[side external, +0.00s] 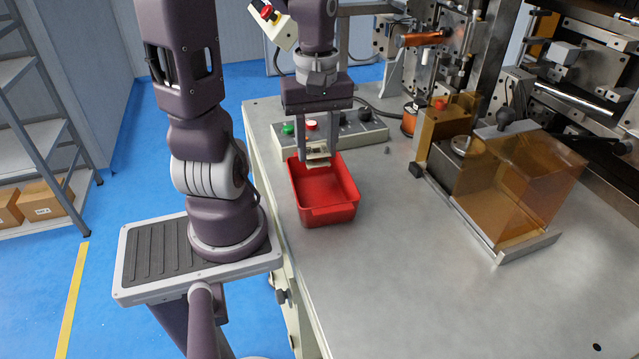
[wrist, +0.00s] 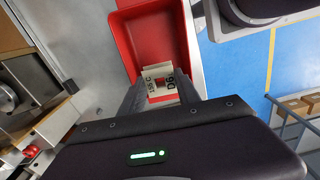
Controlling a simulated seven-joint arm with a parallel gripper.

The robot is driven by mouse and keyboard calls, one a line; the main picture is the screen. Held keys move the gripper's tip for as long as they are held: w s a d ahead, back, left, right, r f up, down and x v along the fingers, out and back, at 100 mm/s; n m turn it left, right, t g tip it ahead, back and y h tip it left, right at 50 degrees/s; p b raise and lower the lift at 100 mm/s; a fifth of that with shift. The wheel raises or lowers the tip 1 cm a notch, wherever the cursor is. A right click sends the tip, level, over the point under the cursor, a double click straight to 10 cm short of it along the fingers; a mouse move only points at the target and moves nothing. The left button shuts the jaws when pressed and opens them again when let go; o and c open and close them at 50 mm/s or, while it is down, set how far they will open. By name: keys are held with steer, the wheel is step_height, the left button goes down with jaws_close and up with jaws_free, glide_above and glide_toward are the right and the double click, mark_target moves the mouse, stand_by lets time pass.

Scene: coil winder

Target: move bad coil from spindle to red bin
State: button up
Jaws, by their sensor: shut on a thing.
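The red bin (side external: 332,213) sits on the bench near its left edge, open at the top. It also shows in the wrist view (wrist: 150,40). My gripper (side external: 318,152) is above the back part of the bin, pointing down. Its two fingers are shut on the coil (side external: 317,160), a small pale, cream-coloured piece. In the wrist view the coil (wrist: 158,78) shows dark lettering and lies between the fingertips, over the bin's near end. The visible bin floor is empty. I cannot clearly make out the spindle.
A control box (side external: 365,134) with green and red buttons stands behind the bin. An amber transparent guard (side external: 520,185) and the winding machine (side external: 450,60) stand to the right. The bench (side external: 400,260) is clear in front and between bin and guard.

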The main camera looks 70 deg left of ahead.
step_height(320, 180, down, 6)
steer(key=shift+f, duration=0.1)
steer(key=shift+f, duration=0.1)
steer(key=o, duration=1.3)
